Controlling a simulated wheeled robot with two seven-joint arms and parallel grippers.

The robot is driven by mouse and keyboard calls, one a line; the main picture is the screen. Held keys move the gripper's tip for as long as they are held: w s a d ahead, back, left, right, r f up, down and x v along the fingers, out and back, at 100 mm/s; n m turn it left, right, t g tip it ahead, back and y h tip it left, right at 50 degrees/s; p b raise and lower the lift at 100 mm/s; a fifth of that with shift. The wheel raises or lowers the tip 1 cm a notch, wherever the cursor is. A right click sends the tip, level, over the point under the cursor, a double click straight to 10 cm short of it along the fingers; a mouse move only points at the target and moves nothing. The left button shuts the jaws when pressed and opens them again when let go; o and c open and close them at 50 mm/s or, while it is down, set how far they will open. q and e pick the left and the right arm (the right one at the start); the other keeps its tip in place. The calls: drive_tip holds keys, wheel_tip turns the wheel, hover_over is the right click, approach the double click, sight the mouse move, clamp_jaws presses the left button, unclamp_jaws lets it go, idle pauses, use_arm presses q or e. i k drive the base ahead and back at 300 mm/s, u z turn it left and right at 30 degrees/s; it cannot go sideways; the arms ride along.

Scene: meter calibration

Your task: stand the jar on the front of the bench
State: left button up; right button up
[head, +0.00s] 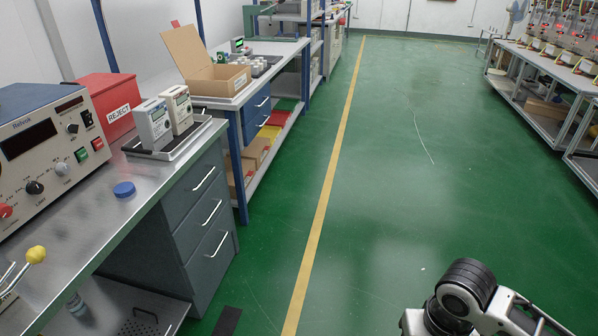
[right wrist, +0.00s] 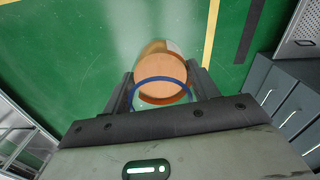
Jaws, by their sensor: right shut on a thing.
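The jar (right wrist: 160,72) is between the two dark fingers of my right gripper (right wrist: 160,85) in the right wrist view. It looks round and partly clear, with an orange-brown inside and a blue ring at the near end. My right gripper is shut on it, above the green floor. In the head view only part of my right arm shows at the bottom right, and the jar is not visible there. The metal bench (head: 98,208) stands at the left. My left gripper is not in view.
A blue round cap (head: 123,189) lies on the bench top. Behind it are a tray with two meters (head: 154,125), a red REJECT box (head: 107,100) and a test unit (head: 45,150). A yellow-knobbed lever (head: 36,255) is at near left. Bare bench top surrounds the cap.

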sight(80, 230)
drive_tip(key=i, duration=1.2)
drive_tip(key=u, duration=2.35)
